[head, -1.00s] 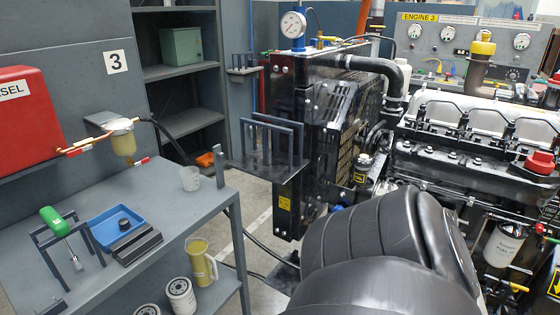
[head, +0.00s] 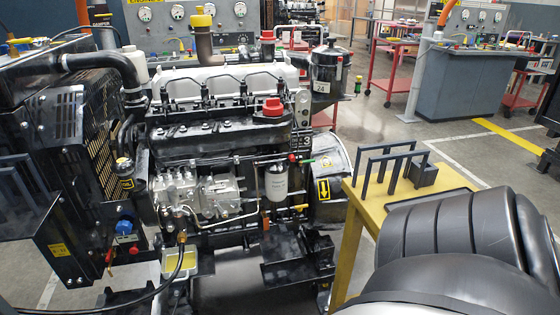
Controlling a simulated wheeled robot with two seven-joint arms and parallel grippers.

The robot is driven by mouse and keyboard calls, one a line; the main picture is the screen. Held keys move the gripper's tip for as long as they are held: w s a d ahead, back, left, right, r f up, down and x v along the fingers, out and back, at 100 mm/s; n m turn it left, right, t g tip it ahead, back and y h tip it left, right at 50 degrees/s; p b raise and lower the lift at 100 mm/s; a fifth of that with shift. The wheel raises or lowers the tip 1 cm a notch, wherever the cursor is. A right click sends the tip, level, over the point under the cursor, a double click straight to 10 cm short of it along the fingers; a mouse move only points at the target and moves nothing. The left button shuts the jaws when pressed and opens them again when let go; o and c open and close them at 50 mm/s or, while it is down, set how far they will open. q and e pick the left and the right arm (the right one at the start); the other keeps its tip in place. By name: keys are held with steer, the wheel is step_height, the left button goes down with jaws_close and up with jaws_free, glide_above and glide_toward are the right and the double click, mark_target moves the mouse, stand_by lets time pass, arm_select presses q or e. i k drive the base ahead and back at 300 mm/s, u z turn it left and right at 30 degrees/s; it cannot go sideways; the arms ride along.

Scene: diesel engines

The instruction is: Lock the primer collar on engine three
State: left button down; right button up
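Engine three (head: 215,135) fills the left and middle of the head view. A black arm link of mine covers the lower right. Neither gripper shows.
A yellow stand (head: 372,210) with dark racks stands right of the engine, close to my arm. The black radiator guard (head: 68,150) and a bracket shelf are at left. A yellow-filled tray (head: 180,262) lies below the pump. Grey bench (head: 458,80) and red carts are behind.

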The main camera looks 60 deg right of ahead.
mark_target(180, 209)
steer(key=z, duration=1.05)
steer(key=k, duration=0.45)
steer(key=z, duration=0.45)
steer(key=i, duration=0.85)
steer(key=z, duration=0.35)
